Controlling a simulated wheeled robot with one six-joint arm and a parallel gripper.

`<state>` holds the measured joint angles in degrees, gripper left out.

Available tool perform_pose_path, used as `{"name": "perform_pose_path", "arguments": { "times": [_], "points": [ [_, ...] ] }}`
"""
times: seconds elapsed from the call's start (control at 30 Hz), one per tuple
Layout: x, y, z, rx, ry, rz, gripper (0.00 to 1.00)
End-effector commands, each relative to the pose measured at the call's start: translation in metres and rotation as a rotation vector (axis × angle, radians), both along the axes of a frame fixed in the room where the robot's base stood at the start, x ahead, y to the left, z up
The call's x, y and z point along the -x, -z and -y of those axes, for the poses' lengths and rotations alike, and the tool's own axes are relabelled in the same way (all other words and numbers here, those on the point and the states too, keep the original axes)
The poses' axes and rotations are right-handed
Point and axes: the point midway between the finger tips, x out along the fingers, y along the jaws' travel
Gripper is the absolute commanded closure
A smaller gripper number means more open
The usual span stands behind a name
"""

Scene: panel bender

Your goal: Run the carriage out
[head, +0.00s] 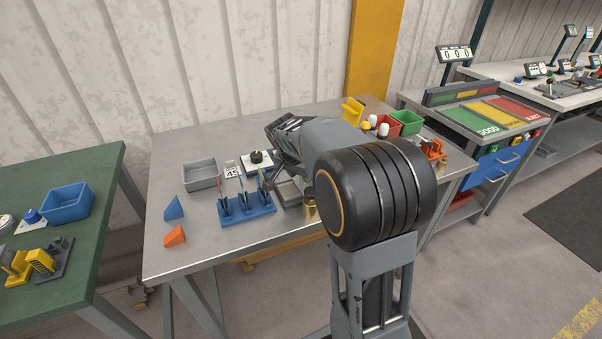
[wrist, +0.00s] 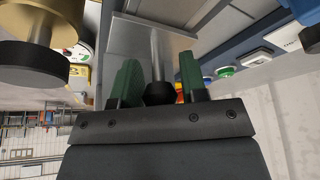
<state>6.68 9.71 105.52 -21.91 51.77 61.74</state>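In the wrist view my gripper (wrist: 158,78) has two green fingers on either side of a black ball knob (wrist: 158,93). A narrow gap shows between the knob and the right finger; contact on the left is unclear. The knob sits on a grey rod (wrist: 157,50) that runs to a grey plate (wrist: 125,38). I cannot tell for sure whether this plate belongs to the carriage. In the head view my arm hides the fingers and the knob.
A brass cylinder with a dark end (wrist: 38,45) is close at the wrist view's upper left. On the bench (head: 165,235) stand a grey bin (head: 200,175), a blue rack (head: 246,208), a blue wedge (head: 173,209) and an orange wedge (head: 175,237).

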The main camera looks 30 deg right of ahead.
Motion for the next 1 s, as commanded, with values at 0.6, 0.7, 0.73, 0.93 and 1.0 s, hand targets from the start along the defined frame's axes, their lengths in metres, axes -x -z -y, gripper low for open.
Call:
{"name": "perform_pose_path", "arguments": {
  "times": [0.6,0.7,0.73,0.93,1.0],
  "points": [
    [0.014,-0.064,-0.023,0.001,-0.003,0.003,0.60],
    [0.018,-0.082,-0.029,0.000,-0.003,0.002,0.60],
    [0.019,-0.088,-0.031,0.001,-0.003,0.003,0.60],
    [0.026,-0.113,-0.040,0.000,-0.003,0.001,0.60],
    [0.027,-0.119,-0.042,0.001,-0.001,0.001,0.60]
  ]
}}
